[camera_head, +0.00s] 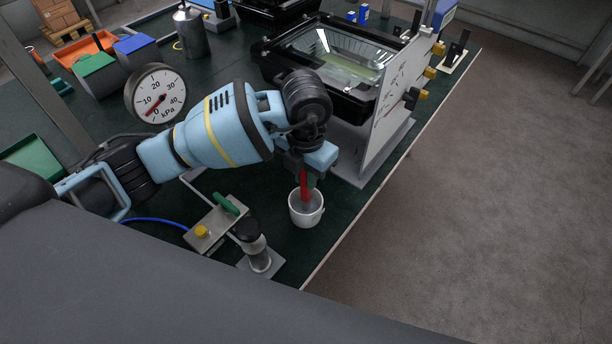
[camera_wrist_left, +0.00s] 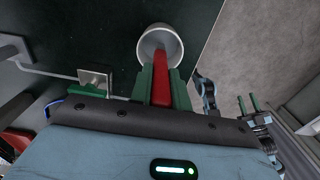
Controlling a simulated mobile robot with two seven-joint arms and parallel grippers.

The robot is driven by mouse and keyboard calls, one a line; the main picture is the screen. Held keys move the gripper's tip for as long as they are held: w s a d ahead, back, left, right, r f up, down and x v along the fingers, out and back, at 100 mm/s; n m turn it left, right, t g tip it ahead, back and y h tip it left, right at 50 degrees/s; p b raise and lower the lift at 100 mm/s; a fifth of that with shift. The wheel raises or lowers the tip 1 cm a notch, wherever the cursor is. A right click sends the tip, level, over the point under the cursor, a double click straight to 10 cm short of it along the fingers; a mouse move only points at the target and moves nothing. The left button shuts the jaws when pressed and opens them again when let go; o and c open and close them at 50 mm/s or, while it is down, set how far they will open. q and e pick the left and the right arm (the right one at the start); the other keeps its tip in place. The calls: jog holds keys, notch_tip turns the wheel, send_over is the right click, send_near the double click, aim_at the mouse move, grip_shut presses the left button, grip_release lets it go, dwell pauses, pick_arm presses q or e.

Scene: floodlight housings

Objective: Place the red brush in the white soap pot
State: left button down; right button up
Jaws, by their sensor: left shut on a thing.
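The white soap pot (camera_head: 306,213) stands upright on the green bench top near its right edge. The red brush (camera_head: 304,186) is held by my left gripper (camera_head: 308,177), which is directly above the pot. The brush points downward, and its lower end appears to be inside the pot's mouth. In the left wrist view the red brush (camera_wrist_left: 161,82) lies between green fingers (camera_wrist_left: 161,84), with its far end overlapping the white pot (camera_wrist_left: 160,42). I cannot tell whether the brush touches the pot's bottom.
A metal valve block (camera_head: 217,226) with a green lever and a post on a plate (camera_head: 262,262) stand left of the pot. A white gauge panel (camera_head: 397,105) and a black floodlight housing (camera_head: 335,65) stand behind. The bench edge is close on the right.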

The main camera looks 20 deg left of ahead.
pick_arm(q)
jog(key=shift+f, duration=0.55)
jog(key=c, duration=1.3)
grip_release()
notch_tip(320, 180, up, 12)
jog(key=shift+r+p, duration=0.1)
jog(key=shift+p, duration=0.25)
